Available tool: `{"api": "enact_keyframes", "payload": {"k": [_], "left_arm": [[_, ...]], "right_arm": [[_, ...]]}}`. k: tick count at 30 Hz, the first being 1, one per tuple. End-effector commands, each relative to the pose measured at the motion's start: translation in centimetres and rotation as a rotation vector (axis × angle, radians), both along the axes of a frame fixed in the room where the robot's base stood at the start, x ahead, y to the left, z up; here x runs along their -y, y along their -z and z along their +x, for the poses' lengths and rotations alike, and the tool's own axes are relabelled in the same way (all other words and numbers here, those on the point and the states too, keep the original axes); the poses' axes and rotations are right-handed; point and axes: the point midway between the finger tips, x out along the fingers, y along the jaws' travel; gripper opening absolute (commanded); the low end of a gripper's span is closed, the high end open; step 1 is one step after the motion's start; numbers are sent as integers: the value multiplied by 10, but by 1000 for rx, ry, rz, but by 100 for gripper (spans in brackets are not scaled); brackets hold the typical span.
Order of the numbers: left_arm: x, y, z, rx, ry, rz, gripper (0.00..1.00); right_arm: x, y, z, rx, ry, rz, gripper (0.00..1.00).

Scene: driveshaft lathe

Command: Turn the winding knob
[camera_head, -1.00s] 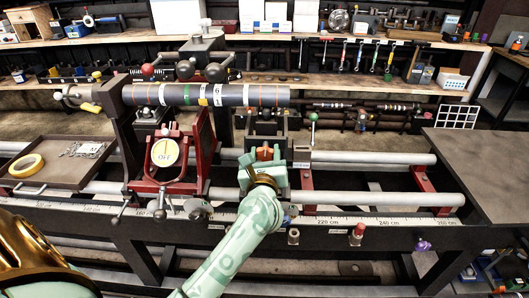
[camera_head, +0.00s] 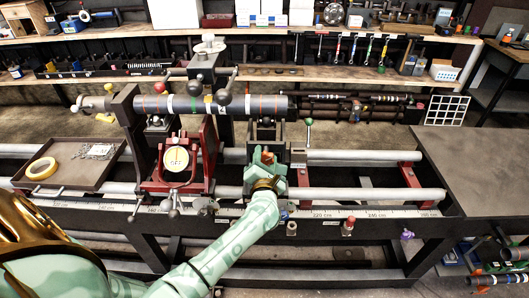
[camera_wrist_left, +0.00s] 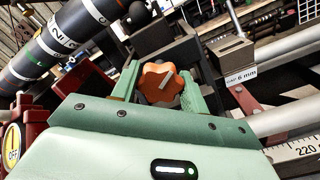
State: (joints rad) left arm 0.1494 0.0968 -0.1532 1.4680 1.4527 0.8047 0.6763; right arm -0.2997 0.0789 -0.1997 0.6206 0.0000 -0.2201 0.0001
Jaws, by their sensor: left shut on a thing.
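The winding knob (camera_wrist_left: 160,83) is an orange, lobed knob with a pale mark on its face. In the left wrist view it sits between the two green fingers of my left gripper (camera_wrist_left: 158,92). In the head view the knob (camera_head: 267,158) is a small orange spot at the tip of my left gripper (camera_head: 264,163), in front of a dark block on the lathe. My left gripper is shut on the knob, and the fingers cover its sides. My right gripper is not in view.
A dark striped shaft (camera_head: 232,105) lies across supports above and left of the knob. A red stand with a yellow OFF dial (camera_head: 176,159) is left of my gripper. Pale rails (camera_head: 350,194) run along the lathe. A bare dark tabletop (camera_head: 480,165) is at right.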

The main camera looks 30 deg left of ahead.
Motion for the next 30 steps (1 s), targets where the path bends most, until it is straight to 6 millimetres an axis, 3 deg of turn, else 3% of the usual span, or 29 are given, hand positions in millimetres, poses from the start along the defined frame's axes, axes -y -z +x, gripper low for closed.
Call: {"api": "enact_keyframes", "payload": {"k": [12, 30], "left_arm": [[1, -1, 0, -132, 1, 212, 22], [1, 2, 0, -166, 2, 268, 22]], "right_arm": [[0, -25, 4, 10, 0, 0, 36], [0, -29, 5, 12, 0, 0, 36]]}}
